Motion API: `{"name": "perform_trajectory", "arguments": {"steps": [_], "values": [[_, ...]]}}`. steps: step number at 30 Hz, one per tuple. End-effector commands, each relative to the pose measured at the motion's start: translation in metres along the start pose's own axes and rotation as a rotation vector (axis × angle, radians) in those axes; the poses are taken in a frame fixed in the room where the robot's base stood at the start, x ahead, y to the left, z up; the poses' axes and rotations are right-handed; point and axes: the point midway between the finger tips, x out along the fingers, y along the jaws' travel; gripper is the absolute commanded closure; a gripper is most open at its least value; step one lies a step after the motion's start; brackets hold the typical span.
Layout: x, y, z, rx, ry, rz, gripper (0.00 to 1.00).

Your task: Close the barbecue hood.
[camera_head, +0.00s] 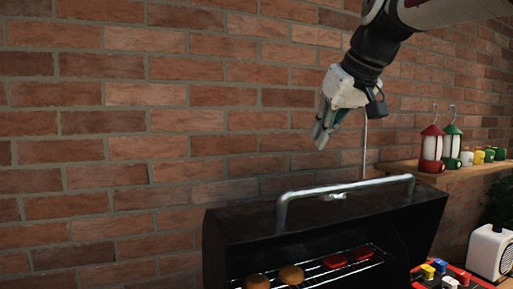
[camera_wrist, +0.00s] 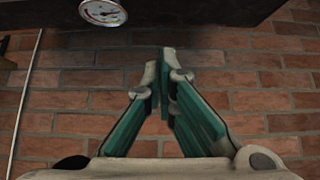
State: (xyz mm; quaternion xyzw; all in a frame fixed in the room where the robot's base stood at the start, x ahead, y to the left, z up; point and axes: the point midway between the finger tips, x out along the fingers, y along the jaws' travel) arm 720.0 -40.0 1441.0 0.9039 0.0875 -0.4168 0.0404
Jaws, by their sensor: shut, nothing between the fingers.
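The barbecue (camera_head: 235,245) is black, and its hood (camera_head: 250,217) stands raised, with the grill rack showing below it. A silver bar handle (camera_head: 345,187) runs along the hood's upper edge. My gripper (camera_head: 320,138) is above and behind the handle's left half in the picture, apart from it, with fingers pointing down. In the wrist view, my gripper's fingertips (camera_wrist: 164,62) meet with nothing between them. A dark part of the hood (camera_wrist: 200,12) and a round gauge (camera_wrist: 103,12) show at the top of that view.
Buns (camera_head: 291,275) and red pieces (camera_head: 336,261) lie on the rack (camera_head: 315,270). A brick wall (camera_head: 150,150) stands behind. On the right, a ledge (camera_head: 400,166) holds red and green lanterns (camera_head: 432,147) and several mugs. A white toaster-like box (camera_head: 491,252) stands at lower right.

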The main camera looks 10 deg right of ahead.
Motion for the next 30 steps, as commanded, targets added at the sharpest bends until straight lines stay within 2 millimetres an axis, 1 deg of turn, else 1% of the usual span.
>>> {"name": "perform_trajectory", "arguments": {"steps": [9,14,16,21,25,30], "values": [[0.061,0.0,0.002,0.0,-0.005,-0.001,1.0],[0.091,-0.001,0.002,0.0,-0.005,-0.001,1.0],[0.082,-0.001,0.013,0.002,0.0,0.0,1.0],[0.076,-0.001,0.032,0.0,-0.001,0.0,1.0],[0.074,0.0,0.037,0.0,0.0,0.0,1.0],[0.074,0.0,0.039,0.001,0.0,0.001,1.0]]}}
